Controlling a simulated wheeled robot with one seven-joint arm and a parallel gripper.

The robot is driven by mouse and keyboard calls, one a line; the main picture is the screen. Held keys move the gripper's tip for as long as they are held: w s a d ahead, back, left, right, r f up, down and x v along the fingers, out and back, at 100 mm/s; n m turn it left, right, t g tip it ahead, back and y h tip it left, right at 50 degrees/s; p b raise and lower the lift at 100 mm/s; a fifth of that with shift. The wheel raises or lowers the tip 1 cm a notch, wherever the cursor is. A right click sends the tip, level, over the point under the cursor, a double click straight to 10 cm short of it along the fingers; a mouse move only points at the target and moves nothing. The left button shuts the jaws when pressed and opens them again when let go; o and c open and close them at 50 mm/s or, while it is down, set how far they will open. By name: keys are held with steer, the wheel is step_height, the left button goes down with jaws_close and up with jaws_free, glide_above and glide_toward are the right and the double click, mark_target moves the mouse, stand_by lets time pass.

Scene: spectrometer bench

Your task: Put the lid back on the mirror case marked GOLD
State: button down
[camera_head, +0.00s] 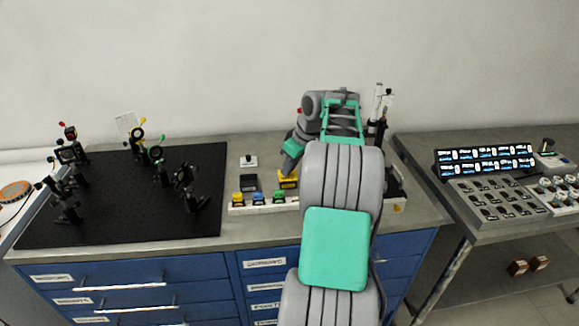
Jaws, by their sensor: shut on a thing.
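My gripper (289,167) points down over the bench, right of centre, and is shut on a small yellow piece, which looks like the lid (288,177). A dark-fronted yellow case (288,185) shows directly under it. I cannot tell whether lid and case touch or are slightly apart. The marking on the case is too small to read. My arm hides what lies right of it.
A white strip (265,208) in front bears small yellow (238,198), blue (258,198) and green (279,197) blocks. A black box (249,182) stands to the left. A black optics board (120,225) with several mounts fills the bench's left side.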

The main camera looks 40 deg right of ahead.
steer(key=c, duration=0.8)
jaws_free()
steer(key=shift+c, duration=0.2)
steer(key=shift+r+p, duration=3.3)
steer(key=shift+r, duration=0.25)
steer(key=shift+c, duration=0.4)
jaws_close()
steer(key=shift+f, duration=0.2)
